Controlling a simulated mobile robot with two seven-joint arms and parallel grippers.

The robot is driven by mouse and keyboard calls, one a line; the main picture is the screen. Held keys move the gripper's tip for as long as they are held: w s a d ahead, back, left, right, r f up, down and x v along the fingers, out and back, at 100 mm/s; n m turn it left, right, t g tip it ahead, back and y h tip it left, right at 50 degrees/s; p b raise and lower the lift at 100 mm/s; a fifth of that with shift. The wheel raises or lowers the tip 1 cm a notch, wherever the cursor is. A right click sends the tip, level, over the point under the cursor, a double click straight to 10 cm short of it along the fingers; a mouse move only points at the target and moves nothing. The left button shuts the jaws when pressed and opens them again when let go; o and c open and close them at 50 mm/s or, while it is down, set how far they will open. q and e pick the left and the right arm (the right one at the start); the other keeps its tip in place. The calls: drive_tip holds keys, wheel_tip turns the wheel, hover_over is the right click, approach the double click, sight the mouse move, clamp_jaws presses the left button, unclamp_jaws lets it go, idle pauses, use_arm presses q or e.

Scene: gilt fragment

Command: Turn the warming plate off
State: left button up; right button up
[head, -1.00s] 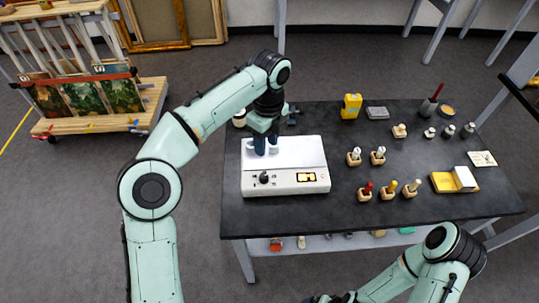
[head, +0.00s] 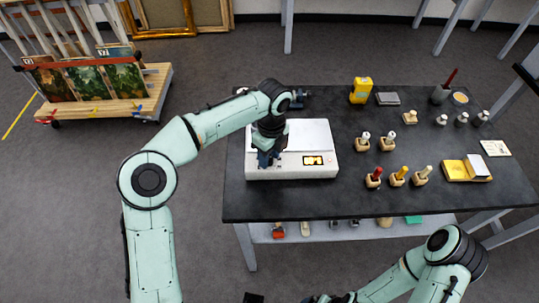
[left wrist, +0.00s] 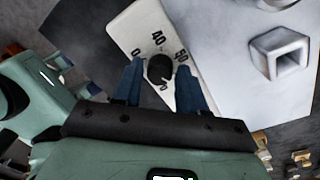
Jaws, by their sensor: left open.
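My left gripper (head: 266,160) is over the front left of the plate and covers the knob in the head view. In the left wrist view the black knob (left wrist: 160,70) stands on a white panel marked with numbers such as 40. The open blue fingers of the left gripper (left wrist: 160,64) are on either side of it; contact is not clear. My right arm (head: 440,262) shows at bottom right; its gripper is not clearly seen.
A yellow device (head: 361,90) and a grey block (head: 387,98) are behind. The table front is clear.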

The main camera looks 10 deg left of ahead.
use_arm(q)
clamp_jaws()
drive_tip(key=shift+n, duration=0.3)
